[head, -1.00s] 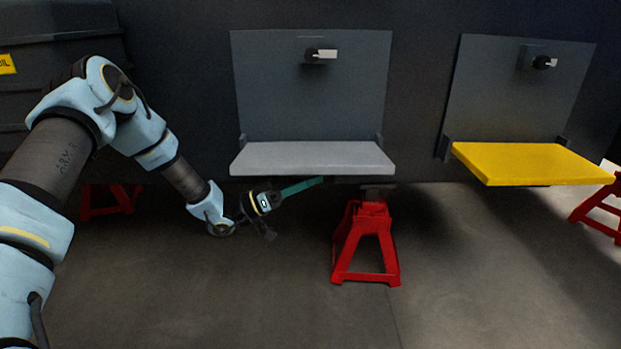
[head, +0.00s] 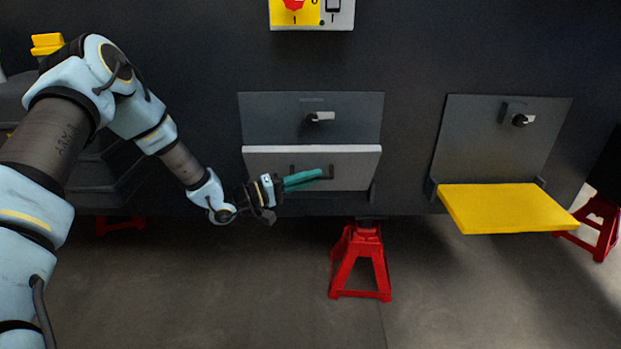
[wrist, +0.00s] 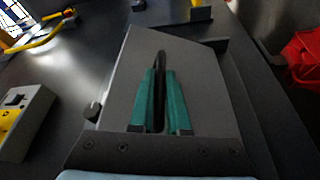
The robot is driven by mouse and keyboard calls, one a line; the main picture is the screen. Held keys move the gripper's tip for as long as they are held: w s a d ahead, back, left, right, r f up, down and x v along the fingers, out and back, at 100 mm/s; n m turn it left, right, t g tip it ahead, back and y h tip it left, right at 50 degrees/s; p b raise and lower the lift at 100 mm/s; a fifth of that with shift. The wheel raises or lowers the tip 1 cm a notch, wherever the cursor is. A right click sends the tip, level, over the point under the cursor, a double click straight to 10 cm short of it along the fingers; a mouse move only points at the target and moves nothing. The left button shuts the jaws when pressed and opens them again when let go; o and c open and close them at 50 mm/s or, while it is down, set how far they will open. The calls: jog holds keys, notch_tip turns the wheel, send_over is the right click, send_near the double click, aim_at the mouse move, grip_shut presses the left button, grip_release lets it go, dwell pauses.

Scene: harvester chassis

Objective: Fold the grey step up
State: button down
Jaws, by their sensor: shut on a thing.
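The grey step (head: 350,170) is tilted up steeply against its dark backing plate (head: 350,105), with its underside facing out. A dark bar handle sits on that underside (wrist: 195,75). My gripper (head: 322,173) is at the step's underside, its teal fingers pointing right. In the wrist view the two teal fingers (wrist: 160,75) are shut on the dark handle (wrist: 161,58). A latch with a pale lever (head: 320,117) sits on the backing plate just above the step's upper edge. I cannot tell whether the step touches the latch.
A yellow step (head: 508,208) is folded down at the right, below its own latch (head: 522,120). A red jack stand (head: 360,265) stands below the grey step. A yellow and grey switch box (head: 312,12) is above. The floor in front is clear.

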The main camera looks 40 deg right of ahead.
aim_at(270, 160)
jog(key=w+d+r+n+p, duration=0.2)
jog(key=r, duration=0.1)
jog(key=shift+w+n+t+y, duration=0.1)
jog(key=shift+n+t+y, duration=0.2)
jog(key=shift+y, duration=0.1)
jog(key=shift+w+d+r+n+p, duration=0.3)
jog(key=shift+w+d+n+p, duration=0.15)
jog(key=shift+p, duration=0.2)
jog(key=shift+w+d+r+p, duration=0.2)
jog(key=shift+w+d+p, duration=0.25)
jog(key=shift+w, duration=0.35)
jog(key=shift+d, duration=0.1)
jog(key=c, duration=0.9)
grip_release()
jog(key=shift+f+y, duration=0.1)
jog(key=shift+y, duration=0.2)
jog(key=v, duration=1.1)
jog(key=shift+s, duration=0.15)
